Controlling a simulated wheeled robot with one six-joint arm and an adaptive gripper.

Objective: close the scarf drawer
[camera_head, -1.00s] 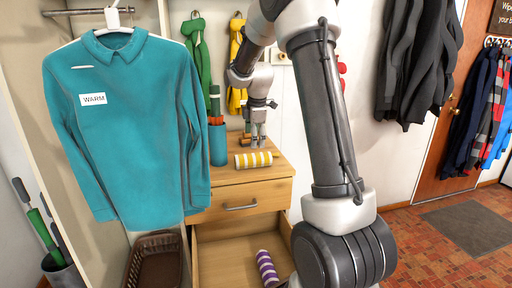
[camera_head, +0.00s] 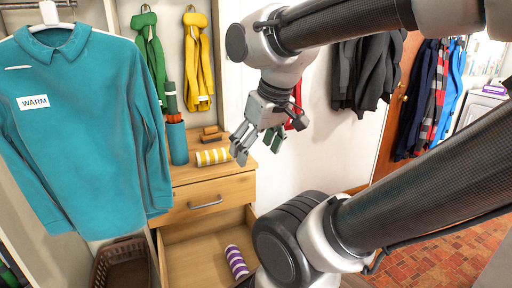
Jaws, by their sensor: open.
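A wooden cabinet (camera_head: 240,170) stands in the middle of the view. Its lower drawer (camera_head: 196,262) is pulled open, and a purple-and-white striped roll (camera_head: 236,262), apparently a rolled scarf, lies inside. The upper drawer (camera_head: 228,190) is shut and has a grey bar handle (camera_head: 206,203). My gripper (camera_head: 258,148) is open and appears empty, in front of the white wall by the right side of the cabinet top, well above the open drawer. My arm hides the open drawer's right front part, and its front edge and handle are not in view.
A yellow-and-white roll (camera_head: 213,156), brown blocks (camera_head: 211,134) and a blue holder (camera_head: 177,143) stand on the cabinet top. A teal shirt (camera_head: 85,130) hangs at left above a brown basket (camera_head: 118,262). Dark coats (camera_head: 362,75) hang on the wall at right.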

